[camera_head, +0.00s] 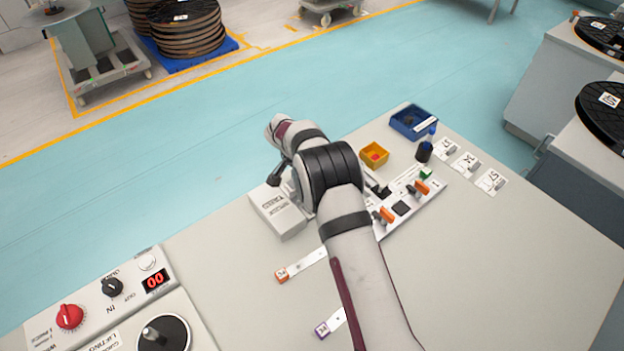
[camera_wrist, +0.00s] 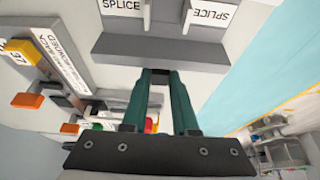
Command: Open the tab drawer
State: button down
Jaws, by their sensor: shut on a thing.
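The tab drawer unit (camera_head: 279,211) is a pale grey box with a printed label, standing at the far edge of the bench, left of my arm. In the wrist view, its grey front (camera_wrist: 185,50) lies just beyond the fingertips, with "SPLICE" labels above it. My gripper (camera_wrist: 160,82) has two dark green fingers close together at that front, shut on a small dark piece that looks like the drawer handle (camera_wrist: 160,75). In the head view, my gripper (camera_head: 278,174) shows only partly at the box's far end. Whether the drawer stands out from its housing cannot be told.
Right of my arm are a white panel with orange levers (camera_head: 386,214), a yellow bin (camera_head: 374,150), a blue bin (camera_head: 408,129) and a dark bottle (camera_head: 424,152). A control box (camera_head: 110,292) stands at lower left. The bench's right side (camera_head: 510,250) is clear.

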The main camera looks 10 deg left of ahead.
jog(key=c, duration=0.7)
grip_release()
jog(key=v, duration=1.6)
jog(key=shift+f, duration=0.1)
jog(key=s+d+r+n+g+y, duration=0.1)
jog(key=s+d+r, duration=0.3)
jog(key=s+d, duration=0.35)
jog(key=s+d+r+n+g+y, duration=0.1)
jog(key=s+d+r+g, duration=0.1)
jog(key=s+d+r, duration=0.45)
jog(key=s+d+f+y, duration=0.1)
jog(key=s, duration=0.6)
jog(key=s+f+n+y, duration=0.1)
jog(key=s+f, duration=0.1)
jog(key=s, duration=0.6)
jog(key=s+d+f+y, duration=0.1)
jog(key=s+f, duration=0.1)
jog(key=s, duration=0.5)
jog(key=shift+s+d+f, duration=0.2)
jog(key=shift+d, duration=0.1)
